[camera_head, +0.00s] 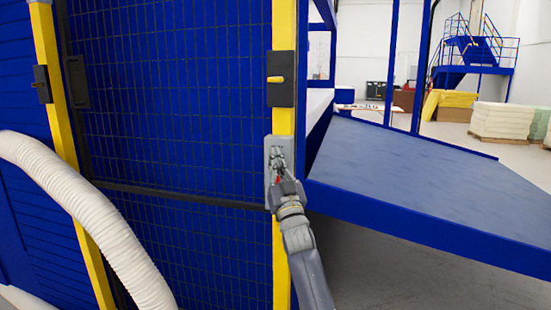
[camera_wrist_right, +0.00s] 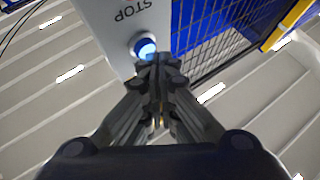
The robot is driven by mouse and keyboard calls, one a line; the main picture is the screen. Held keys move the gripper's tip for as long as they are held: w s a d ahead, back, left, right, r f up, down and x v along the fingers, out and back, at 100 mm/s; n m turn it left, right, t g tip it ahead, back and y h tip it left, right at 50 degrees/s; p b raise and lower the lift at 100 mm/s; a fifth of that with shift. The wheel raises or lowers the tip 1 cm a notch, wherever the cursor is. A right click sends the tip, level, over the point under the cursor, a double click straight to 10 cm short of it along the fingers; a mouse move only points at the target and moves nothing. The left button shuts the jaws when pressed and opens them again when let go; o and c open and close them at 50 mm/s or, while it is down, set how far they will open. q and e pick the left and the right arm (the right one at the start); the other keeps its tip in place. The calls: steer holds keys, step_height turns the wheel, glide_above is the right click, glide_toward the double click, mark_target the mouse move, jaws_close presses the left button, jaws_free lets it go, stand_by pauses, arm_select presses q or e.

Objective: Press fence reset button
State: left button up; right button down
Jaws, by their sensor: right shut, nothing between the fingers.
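The grey control box (camera_head: 269,148) is mounted on the yellow fence post (camera_head: 285,30). In the right wrist view the box (camera_wrist_right: 112,15) carries the word STOP, seen upside down, and a round blue button (camera_wrist_right: 143,46) in a pale ring. My right gripper (camera_head: 277,161) is in front of the box, its fingers shut and empty. In the right wrist view the fingertips (camera_wrist_right: 158,62) overlap the lower right edge of the blue button; I cannot tell whether they touch it. A bit of red shows between the fingers in the head view. My left gripper is not in view.
A black latch box (camera_head: 281,92) with a yellow handle sits above the control box. Blue mesh fence panels (camera_head: 180,100) stand to the left, with a white hose (camera_head: 95,205) in front. A blue sloping table (camera_head: 420,185) lies close on the right of my arm.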

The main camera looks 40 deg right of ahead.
steer(key=shift+d, duration=0.1)
stand_by(0.5)
steer(key=shift+w+d, duration=0.25)
steer(key=shift+s+a, duration=0.1)
stand_by(0.3)
steer(key=shift+s+a, duration=0.15)
steer(key=shift+a, duration=0.05)
steer(key=s+a+p, duration=0.1)
steer(key=s+a, duration=0.3)
steer(key=shift+a, duration=0.3)
stand_by(0.4)
stand_by(0.6)
